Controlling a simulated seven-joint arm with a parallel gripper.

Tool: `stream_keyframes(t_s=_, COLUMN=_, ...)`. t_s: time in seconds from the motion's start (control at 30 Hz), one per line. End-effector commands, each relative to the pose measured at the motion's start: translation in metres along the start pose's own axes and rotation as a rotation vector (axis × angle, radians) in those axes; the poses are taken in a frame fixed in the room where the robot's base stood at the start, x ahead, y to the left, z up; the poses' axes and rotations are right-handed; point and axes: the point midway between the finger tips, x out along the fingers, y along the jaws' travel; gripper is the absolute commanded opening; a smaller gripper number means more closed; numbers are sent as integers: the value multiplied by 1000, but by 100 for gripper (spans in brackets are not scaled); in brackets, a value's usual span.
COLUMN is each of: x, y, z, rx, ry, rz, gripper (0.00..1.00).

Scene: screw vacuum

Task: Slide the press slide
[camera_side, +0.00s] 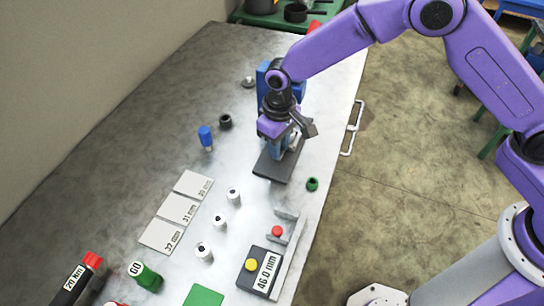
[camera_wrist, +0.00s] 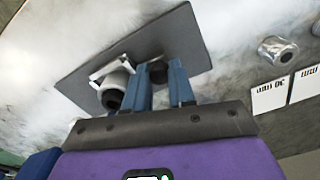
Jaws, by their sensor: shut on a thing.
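The press slide has a flat dark grey base plate (camera_side: 268,168) on the table, also seen in the wrist view (camera_wrist: 200,40). A pale bracket with a grey cylinder (camera_wrist: 113,82) stands on the plate at left in the wrist view. My gripper (camera_side: 279,152) points down over the plate. In the wrist view its blue fingers (camera_wrist: 160,74) stand on either side of a small dark round knob (camera_wrist: 158,70) of the press slide and are shut on it. In the side view the gripper hides most of the fixture and the knob.
A blue device (camera_side: 262,80) stands just behind my gripper. A green cap (camera_side: 312,184) lies close to the plate's right. White cylinders (camera_side: 234,196), labelled cards (camera_side: 177,209) and a button box (camera_side: 260,270) are nearer. A blue-topped part (camera_side: 206,137) stands left.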

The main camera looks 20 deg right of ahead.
Motion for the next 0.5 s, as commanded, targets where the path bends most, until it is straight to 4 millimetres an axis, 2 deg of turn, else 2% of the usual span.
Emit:
stream_keyframes(t_s=0.17, x=-1, y=15, z=-6, rx=1, ry=5, rz=-2, gripper=0)
stream_keyframes(t_s=0.47, x=-1, y=16, z=-7, rx=-1, ry=6, rz=-2, gripper=0)
stream_keyframes(t_s=0.5, x=-1, y=16, z=-7, rx=-1, ry=6, rz=-2, gripper=34)
